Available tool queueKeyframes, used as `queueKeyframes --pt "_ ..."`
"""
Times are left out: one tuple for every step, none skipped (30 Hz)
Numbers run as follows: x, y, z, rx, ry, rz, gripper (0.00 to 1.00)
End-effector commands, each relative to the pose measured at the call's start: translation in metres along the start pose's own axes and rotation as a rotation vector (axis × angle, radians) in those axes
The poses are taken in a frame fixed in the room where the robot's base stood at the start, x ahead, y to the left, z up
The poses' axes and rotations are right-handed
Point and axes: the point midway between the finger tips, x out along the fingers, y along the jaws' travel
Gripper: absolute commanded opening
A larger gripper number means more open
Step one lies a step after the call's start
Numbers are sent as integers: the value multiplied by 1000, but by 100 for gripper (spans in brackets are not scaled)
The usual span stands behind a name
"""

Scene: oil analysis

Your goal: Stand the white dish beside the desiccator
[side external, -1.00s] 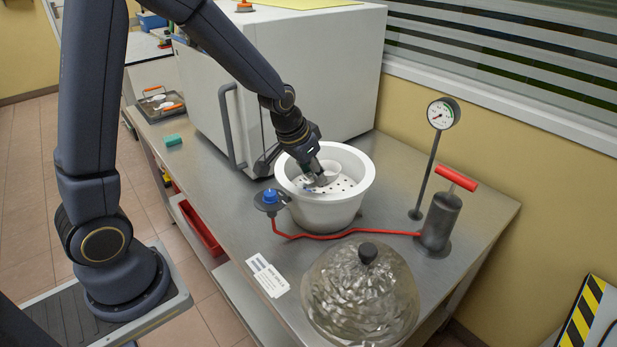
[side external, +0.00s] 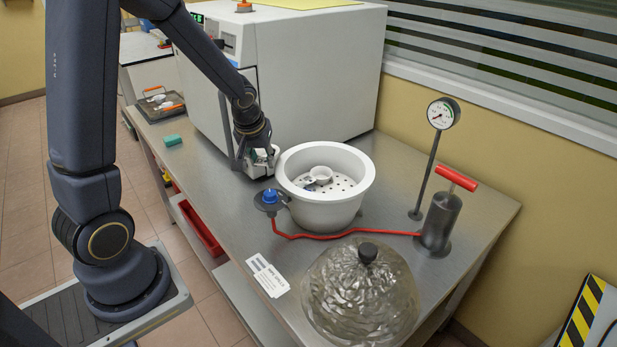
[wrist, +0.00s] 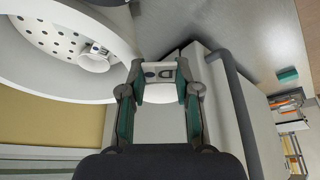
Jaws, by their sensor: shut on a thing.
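The desiccator is the open white bowl (side external: 325,213) with a perforated plate inside, standing on the steel bench. My gripper (side external: 262,160) is outside the bowl, at its left, in front of the big white cabinet. It is shut on a small white dish (wrist: 160,93), which shows between the fingers in the wrist view; my fingers partly hide it in the side view. Another small white cup (side external: 320,174) sits on the perforated plate, and it also shows in the wrist view (wrist: 94,62). I cannot tell whether the held dish touches the bench.
A domed glass lid (side external: 362,295) lies at the front. A blue-knobbed valve (side external: 270,198) and red hose (side external: 320,236) run from the bowl to a pump (side external: 438,225). A gauge (side external: 443,113) stands behind. A green block (side external: 173,140) and tray (side external: 160,103) are at left.

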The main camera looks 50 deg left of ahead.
Motion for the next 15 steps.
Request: queueKeyframes --pt "6 -8 -3 -28 -2 -13 0" --pt "8 -11 -2 -11 -3 -5 0" --pt "12 -16 0 9 -4 4 0" --pt "14 -19 1 22 -5 9 0" --pt "17 -22 1 36 -4 16 0" --pt "20 -26 3 56 -4 25 0" --pt "24 -30 4 73 -5 32 0" --pt "27 -34 6 90 -5 39 0" --pt "31 -39 8 117 -6 51 0" --pt "35 -44 10 139 -6 61 0" --pt "40 -48 13 165 -7 72 0" --pt "45 -55 17 202 -7 89 0" --pt "50 -60 21 235 -8 102 0" --pt "54 -64 26 269 -9 117 0" --pt "61 -71 32 318 -9 139 0"
